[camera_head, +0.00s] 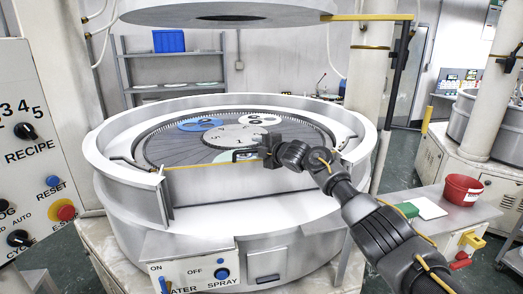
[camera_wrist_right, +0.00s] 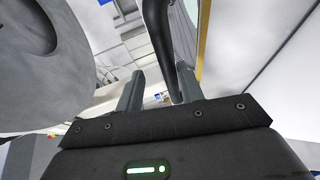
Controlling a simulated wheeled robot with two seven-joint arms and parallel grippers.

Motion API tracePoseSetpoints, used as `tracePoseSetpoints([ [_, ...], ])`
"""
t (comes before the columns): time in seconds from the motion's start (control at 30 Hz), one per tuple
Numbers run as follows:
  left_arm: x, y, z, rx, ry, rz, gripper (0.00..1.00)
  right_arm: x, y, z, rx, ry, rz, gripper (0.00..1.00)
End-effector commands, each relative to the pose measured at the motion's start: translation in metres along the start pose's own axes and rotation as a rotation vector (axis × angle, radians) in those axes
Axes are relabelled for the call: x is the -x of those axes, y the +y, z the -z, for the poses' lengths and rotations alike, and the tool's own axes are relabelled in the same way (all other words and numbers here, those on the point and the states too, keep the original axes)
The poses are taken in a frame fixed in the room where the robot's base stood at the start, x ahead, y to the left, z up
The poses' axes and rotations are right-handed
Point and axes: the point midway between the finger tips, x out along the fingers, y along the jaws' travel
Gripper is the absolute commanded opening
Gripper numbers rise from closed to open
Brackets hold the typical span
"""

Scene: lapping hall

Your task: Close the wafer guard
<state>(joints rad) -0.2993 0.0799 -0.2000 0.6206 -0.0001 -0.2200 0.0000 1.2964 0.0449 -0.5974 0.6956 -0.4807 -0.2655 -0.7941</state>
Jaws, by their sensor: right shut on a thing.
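The wafer guard (camera_head: 215,165) shows in the head view as a low panel with a yellow edge, across the front opening of the round lapping machine's white rim (camera_head: 110,150). My right gripper (camera_head: 268,150) is at the right part of this yellow edge, above the front of the machine. In the right wrist view its two fingers (camera_wrist_right: 160,92) are closed around a dark curved bar (camera_wrist_right: 158,35), which looks like the guard's handle. The yellow edge (camera_wrist_right: 205,40) runs beside it. The gripper hides part of the guard and the handle in the head view. My left gripper is out of view.
The lapping plate (camera_head: 185,150) carries round carriers, one blue (camera_head: 200,124). A large disc (camera_head: 235,14) hangs above. A control panel (camera_head: 30,150) stands at left. A side table at right holds a red bucket (camera_head: 463,189) and a green-and-white item (camera_head: 408,209).

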Motion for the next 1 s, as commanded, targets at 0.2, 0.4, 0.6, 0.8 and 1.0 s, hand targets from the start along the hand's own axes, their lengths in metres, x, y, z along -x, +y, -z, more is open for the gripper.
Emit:
tracePoseSetpoints([
  [0.2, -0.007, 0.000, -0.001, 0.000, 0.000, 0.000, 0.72, 0.015, 0.011, -0.003, 0.000, -0.002, -0.025, 0.23],
  [0.4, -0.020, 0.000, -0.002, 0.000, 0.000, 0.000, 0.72, 0.043, 0.009, -0.005, 0.000, -0.005, -0.024, 0.23],
  [0.6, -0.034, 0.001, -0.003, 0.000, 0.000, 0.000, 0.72, 0.072, 0.004, -0.003, 0.000, 0.000, -0.015, 0.23],
  [0.8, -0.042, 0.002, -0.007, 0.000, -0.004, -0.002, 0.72, 0.095, 0.001, 0.000, 0.000, 0.005, -0.006, 0.23],
  [1.0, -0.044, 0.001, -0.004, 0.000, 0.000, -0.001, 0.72, 0.104, 0.000, 0.001, -0.001, 0.004, 0.000, 0.23],
])
